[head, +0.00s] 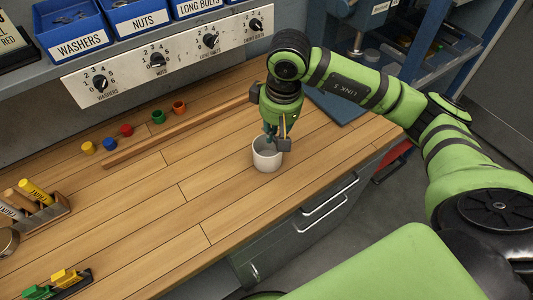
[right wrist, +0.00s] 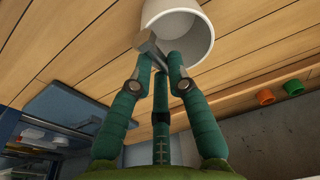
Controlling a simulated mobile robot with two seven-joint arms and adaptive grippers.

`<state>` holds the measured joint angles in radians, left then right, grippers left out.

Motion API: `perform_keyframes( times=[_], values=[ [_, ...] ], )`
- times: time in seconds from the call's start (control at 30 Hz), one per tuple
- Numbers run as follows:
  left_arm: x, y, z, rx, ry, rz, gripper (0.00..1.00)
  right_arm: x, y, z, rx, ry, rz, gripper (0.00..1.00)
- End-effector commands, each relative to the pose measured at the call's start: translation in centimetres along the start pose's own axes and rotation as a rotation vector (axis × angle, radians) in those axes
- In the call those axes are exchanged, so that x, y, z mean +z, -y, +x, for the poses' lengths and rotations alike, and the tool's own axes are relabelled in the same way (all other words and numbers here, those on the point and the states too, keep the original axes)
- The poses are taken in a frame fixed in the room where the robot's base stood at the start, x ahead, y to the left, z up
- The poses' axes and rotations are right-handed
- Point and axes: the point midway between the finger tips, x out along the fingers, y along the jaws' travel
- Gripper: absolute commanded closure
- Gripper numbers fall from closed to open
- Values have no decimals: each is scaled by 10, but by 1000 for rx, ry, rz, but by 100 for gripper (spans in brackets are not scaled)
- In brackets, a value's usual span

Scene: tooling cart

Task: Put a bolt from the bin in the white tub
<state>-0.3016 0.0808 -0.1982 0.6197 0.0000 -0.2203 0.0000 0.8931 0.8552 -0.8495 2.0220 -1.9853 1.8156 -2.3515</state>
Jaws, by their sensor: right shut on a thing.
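The white tub (head: 267,160) stands upright on the wooden worktop near its front edge. My right gripper (head: 273,131) points down at the tub's rim, and its fingers partly cover the opening. It is shut on a grey metal bolt (right wrist: 151,45), seen between the fingertips (right wrist: 160,62) in the right wrist view. There the bolt overlaps the rim of the tub (right wrist: 196,28); I cannot tell how far it is inside the opening. The blue bin labelled LONG BOLTS (head: 198,9) is at the top of the head view, cut off. My left gripper is not in view.
Blue WASHERS (head: 80,47) and NUTS (head: 142,20) bins stand on a shelf above a knob panel (head: 130,69). A wooden strip (head: 180,135) and several small coloured pieces lie behind the tub. A marker rack (head: 48,217) is at left.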

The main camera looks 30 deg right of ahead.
Motion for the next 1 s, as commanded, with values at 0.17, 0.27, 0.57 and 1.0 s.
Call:
perform_keyframes(
  times=[0.17,0.27,0.57,1.0],
  values=[
    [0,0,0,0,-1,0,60,0,0,0,0,-1,0,100],
    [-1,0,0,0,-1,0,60,0,0,0,0,-1,0,62],
    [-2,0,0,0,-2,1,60,0,0,0,0,0,0,55],
    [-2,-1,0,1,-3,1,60,-2,0,-62,1,-8,-1,55]
  ],
)
